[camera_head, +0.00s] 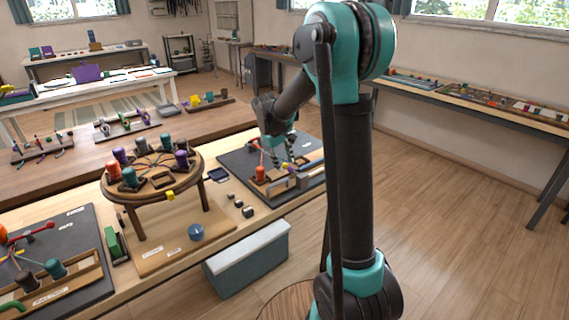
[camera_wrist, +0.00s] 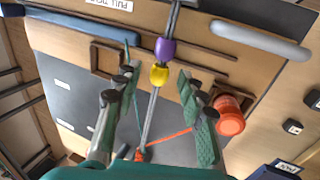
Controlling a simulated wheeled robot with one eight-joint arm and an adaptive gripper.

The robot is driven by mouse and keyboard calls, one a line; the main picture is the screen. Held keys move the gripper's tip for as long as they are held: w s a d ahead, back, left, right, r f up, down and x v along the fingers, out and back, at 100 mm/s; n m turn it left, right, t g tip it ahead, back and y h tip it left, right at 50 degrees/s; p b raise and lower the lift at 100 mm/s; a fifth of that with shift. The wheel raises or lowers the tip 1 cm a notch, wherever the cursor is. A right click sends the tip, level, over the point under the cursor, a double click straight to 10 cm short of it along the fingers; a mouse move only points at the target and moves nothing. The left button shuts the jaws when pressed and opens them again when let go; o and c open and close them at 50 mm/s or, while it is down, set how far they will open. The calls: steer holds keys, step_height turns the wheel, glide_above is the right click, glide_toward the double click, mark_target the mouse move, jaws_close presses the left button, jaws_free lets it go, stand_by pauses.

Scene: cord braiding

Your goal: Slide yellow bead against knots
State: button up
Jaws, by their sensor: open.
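The yellow bead (camera_wrist: 159,76) sits on a grey cord (camera_wrist: 151,112) in the wrist view, just below a purple bead (camera_wrist: 165,49) and seemingly touching it. My gripper (camera_wrist: 158,86) is open, one finger to each side of the yellow bead in the picture. Clear gaps show between the bead and both fingers; whether the fingertips are level with it I cannot tell. No knots can be made out clearly. In the head view my gripper (camera_head: 285,153) is low over the dark board at the back right, and the beads are too small to tell there.
An orange spool (camera_wrist: 230,115) stands right of the fingers, with an orange cord (camera_wrist: 172,135) running left from it. A teal cord (camera_wrist: 128,50) lies left of the beads. In the head view a round braiding stand (camera_head: 190,160) stands left of the dark board (camera_head: 235,160).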

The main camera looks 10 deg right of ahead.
steer(key=shift+d+f, duration=0.15)
steer(key=shift+f, duration=0.25)
jaws_close()
